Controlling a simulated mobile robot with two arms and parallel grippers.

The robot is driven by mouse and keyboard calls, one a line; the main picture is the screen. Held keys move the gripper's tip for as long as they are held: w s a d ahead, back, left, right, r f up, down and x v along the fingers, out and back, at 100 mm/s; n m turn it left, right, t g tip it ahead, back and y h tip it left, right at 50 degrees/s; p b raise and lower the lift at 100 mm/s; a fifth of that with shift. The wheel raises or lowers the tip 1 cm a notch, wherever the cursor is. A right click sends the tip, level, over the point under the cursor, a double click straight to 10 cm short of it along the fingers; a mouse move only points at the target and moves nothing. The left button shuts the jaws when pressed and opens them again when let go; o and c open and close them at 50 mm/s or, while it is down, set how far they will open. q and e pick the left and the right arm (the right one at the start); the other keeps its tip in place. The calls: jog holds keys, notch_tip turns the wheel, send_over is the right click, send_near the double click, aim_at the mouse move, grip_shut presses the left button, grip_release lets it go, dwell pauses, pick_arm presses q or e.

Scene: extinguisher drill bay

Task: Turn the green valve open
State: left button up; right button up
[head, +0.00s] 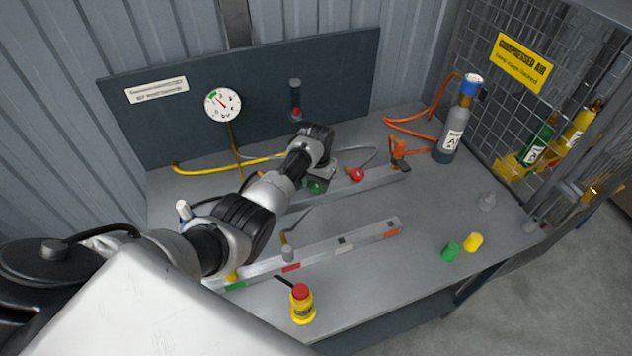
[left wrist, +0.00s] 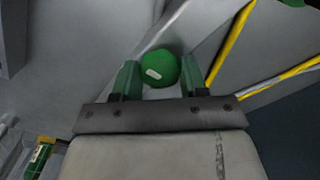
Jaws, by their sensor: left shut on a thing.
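The green valve (left wrist: 160,66) is a round green knob with a pale mark on it, sitting between the two fingers in the left wrist view. In the head view a bit of the green valve (head: 315,187) shows below my left gripper (head: 319,180), at the back rail on the bench. My left gripper (left wrist: 157,78) is shut on the knob from above. Most of the valve is hidden by the gripper in the head view. My right gripper does not show.
A red knob (head: 357,174) sits on the same rail, just right of the gripper. A gauge (head: 222,104) is on the back panel. A grey cylinder (head: 452,132) stands at the right. A yellow pot with a red top (head: 302,304) stands in front.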

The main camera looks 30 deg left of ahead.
pick_arm(q)
jog(key=shift+r+n+p, duration=0.1)
jog(key=shift+n+p, duration=0.3)
jog(key=shift+n, duration=0.3)
jog(key=n+p, duration=0.1)
jog(key=n, duration=0.1)
jog(key=shift+n, duration=0.3)
jog(key=n+p, duration=0.1)
jog(key=n, duration=0.3)
jog(key=shift+n, duration=0.3)
jog(key=n, duration=0.4)
jog(key=shift+p, duration=0.3)
jog(key=n, duration=0.5)
jog(key=o, duration=0.9)
jog(key=shift+o, duration=0.2)
